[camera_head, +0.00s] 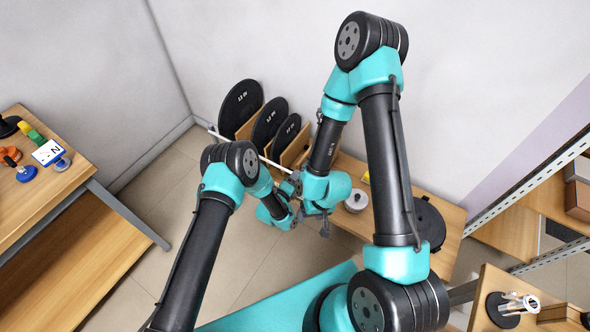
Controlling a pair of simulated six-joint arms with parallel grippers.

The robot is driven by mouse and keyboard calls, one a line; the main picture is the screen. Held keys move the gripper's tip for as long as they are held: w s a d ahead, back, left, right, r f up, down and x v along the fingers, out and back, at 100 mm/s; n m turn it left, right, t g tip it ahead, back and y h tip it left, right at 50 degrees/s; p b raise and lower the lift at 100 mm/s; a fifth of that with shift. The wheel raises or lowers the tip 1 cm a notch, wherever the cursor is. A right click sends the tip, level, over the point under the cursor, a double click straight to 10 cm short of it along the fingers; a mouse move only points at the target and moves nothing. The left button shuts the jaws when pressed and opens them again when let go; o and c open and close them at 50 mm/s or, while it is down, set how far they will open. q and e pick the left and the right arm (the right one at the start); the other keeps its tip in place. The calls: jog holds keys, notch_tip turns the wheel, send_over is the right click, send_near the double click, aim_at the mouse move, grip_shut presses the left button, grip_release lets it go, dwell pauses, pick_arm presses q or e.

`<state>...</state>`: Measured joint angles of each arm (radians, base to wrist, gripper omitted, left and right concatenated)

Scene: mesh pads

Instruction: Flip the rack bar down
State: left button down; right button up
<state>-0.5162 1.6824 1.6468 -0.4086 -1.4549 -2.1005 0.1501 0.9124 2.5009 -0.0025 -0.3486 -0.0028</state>
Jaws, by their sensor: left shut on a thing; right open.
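The rack bar (255,154) is a thin pale rod. It runs in front of the wooden rack (245,130), which holds black round discs standing on edge, and slopes down to the right. My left gripper (294,183) is at the bar's right end and shut on it; the arms crowd the grip, so its details are small. My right gripper (325,226) is open and empty, just below and right of the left gripper. My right forearm hides the rack's right end.
A wooden bench (440,208) behind my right arm holds a silver round pot (356,200) and a black disc (429,222). A wooden table (60,205) with small colored items stands at left. Metal shelving (535,180) is at right. Open floor lies at left centre.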

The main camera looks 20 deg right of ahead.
pick_arm(q)
jog(key=shift+a+f, duration=0.1)
jog(key=shift+f, duration=0.7)
jog(key=shift+s, duration=0.1)
jog(key=c, duration=0.8)
grip_release()
jog(key=shift+f, duration=0.1)
jog(key=shift+s+a, duration=0.15)
jog(key=shift+a, duration=0.1)
jog(key=v, duration=1.6)
jog(key=shift+s+a, duration=0.2)
jog(key=shift+s, duration=0.15)
